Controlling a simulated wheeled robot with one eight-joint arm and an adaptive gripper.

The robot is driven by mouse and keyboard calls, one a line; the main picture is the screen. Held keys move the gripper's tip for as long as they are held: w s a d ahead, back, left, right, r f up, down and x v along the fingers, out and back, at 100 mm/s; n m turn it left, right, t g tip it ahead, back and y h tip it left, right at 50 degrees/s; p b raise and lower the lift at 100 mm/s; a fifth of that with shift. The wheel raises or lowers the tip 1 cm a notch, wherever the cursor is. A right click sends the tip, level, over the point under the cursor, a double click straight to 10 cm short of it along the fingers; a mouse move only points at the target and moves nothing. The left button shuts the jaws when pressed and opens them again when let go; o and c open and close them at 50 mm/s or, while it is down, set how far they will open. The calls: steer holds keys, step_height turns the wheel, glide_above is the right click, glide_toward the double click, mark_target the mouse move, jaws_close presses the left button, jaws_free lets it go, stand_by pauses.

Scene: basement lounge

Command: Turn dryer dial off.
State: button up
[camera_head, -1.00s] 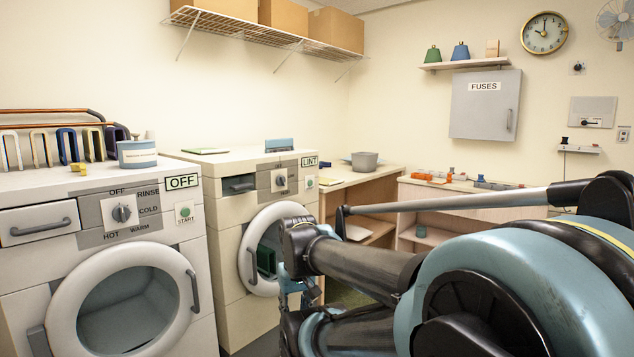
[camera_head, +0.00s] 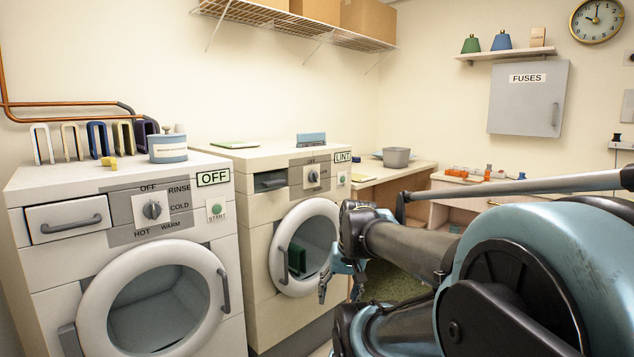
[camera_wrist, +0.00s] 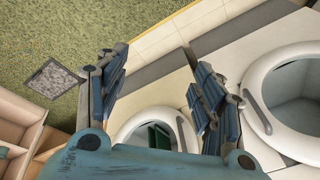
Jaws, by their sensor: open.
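The dryer (camera_head: 258,222) is the pale machine with the LINT label, right of the washer in the head view. Its dial (camera_head: 313,176) sits on a grey panel under an OFF mark; its pointer is too small to read. Its round door (camera_head: 280,262) has a dark handle, and something green (camera_head: 298,261) shows inside. My gripper (camera_head: 329,286) hangs in front of the dryer door, below the dial. In the wrist view my gripper (camera_wrist: 154,55) points down, its blue-padded fingers apart and empty, with the dryer door (camera_wrist: 118,135) beyond and between them.
The washer (camera_head: 60,270) at left has its own dial (camera_head: 151,210) with OFF, RINSE, COLD, WARM and HOT marks. A wire shelf (camera_head: 300,30) hangs above. A bench (camera_head: 385,178) with a grey pot (camera_head: 396,157) stands right of the dryer.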

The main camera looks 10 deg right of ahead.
steer(key=w+a+r+m+t+y, duration=0.1)
steer(key=w+a+r+m+y, duration=0.15)
steer(key=w, duration=0.35)
steer(key=w+a+r+m+t+y, duration=0.1)
steer(key=w+a+r+m+y, duration=0.1)
steer(key=w+r+m, duration=0.3)
steer(key=m+t+y, duration=0.5)
steer(key=m+t, duration=0.5)
steer(key=m, duration=0.6)
glide_toward(316, 177)
steer(key=x, duration=0.9)
steer(key=shift+w, duration=0.25)
steer(key=c, duration=1.1)
